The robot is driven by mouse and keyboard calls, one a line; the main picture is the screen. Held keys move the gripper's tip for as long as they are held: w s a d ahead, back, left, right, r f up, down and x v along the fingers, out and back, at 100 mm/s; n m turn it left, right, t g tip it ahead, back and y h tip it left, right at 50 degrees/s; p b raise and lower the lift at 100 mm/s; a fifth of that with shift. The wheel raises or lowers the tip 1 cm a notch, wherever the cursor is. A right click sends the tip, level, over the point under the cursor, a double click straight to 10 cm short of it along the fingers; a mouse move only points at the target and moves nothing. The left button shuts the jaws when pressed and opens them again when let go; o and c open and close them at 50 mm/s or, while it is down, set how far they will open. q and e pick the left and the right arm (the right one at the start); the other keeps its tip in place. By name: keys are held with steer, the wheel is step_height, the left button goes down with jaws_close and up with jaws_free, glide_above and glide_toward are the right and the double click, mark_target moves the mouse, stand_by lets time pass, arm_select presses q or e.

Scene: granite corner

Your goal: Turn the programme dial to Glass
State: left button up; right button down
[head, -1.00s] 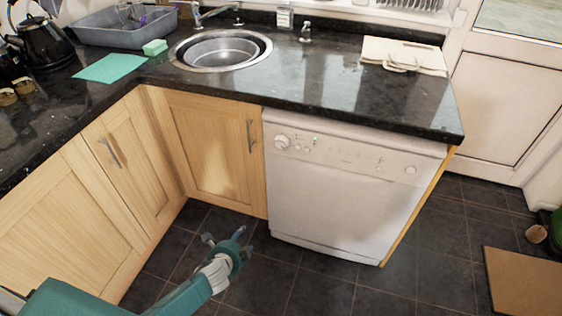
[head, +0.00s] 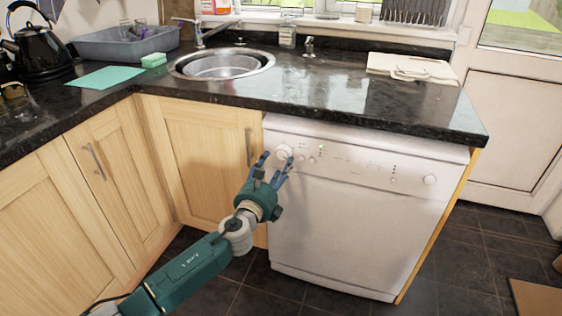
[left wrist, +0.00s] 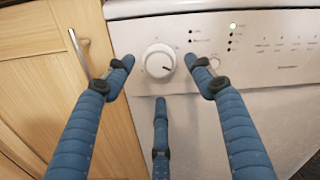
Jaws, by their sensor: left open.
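The white dishwasher (head: 345,220) stands under the granite worktop. Its round white programme dial (head: 284,152) is at the left of the control panel. In the left wrist view the dial (left wrist: 158,61) shows a small dark pointer mark toward its lower right; the programme names are too small to read. My left gripper (head: 275,160) is open just in front of the dial in the head view. In the left wrist view its blue fingers (left wrist: 160,75) spread to the left, right and below the dial, with no contact visible. My right gripper is not in view.
A wooden cupboard door with a metal handle (left wrist: 78,52) is close to the left finger. The black worktop edge (head: 370,122) overhangs above the panel. The sink (head: 222,64) and a white chopping board (head: 413,68) are on top. The tiled floor is clear in front.

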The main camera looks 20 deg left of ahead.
mark_target(282, 157)
arm_select(q)
steer(key=shift+w+b, duration=0.35)
steer(key=shift+w, duration=1.85)
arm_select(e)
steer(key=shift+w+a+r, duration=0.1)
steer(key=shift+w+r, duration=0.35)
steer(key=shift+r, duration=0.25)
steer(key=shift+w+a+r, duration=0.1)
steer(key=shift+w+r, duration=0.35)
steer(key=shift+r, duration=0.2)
arm_select(q)
steer(key=shift+c, duration=0.5)
steer(key=shift+d+f, duration=0.1)
steer(key=c, duration=1)
